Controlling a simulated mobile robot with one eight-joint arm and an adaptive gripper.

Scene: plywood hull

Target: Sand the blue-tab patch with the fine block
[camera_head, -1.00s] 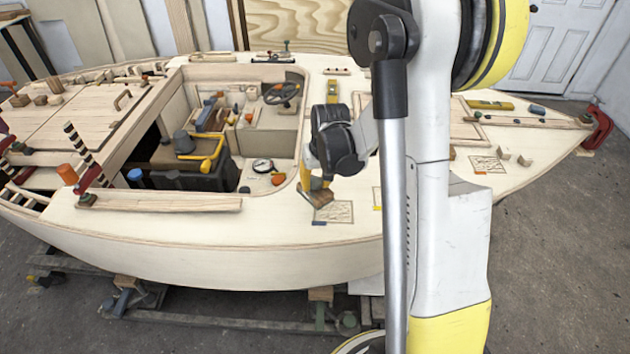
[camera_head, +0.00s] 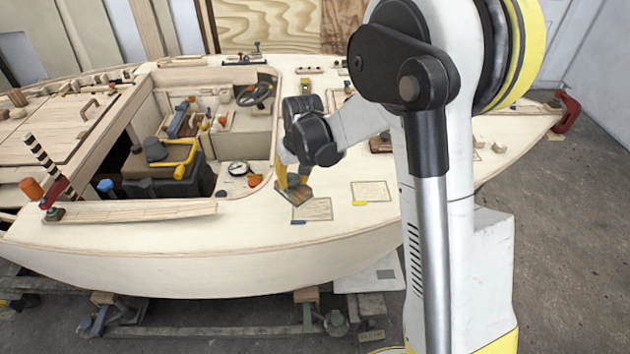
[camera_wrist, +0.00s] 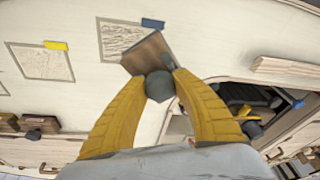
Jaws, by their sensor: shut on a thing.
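The blue-tab patch (camera_head: 318,211) is a pale, outlined square on the deck, with the blue tab (camera_head: 298,222) at its near edge. In the wrist view the patch (camera_wrist: 112,42) shows rough wavy marks, and its blue tab (camera_wrist: 152,23) lies beyond the block. My gripper (camera_head: 293,178) is shut on a brown sanding block (camera_wrist: 146,50) with a grey rounded knob (camera_wrist: 160,85). The block sits over the patch's corner and hides part of it. I cannot tell whether it touches the surface, or its grit.
A yellow-tab patch (camera_head: 370,191) lies to the right on the deck. The cockpit opening, with a dark toolbox (camera_head: 165,180) and a gauge (camera_head: 238,168), is left of my gripper. A long wooden strip (camera_head: 140,211) lies at the deck's left.

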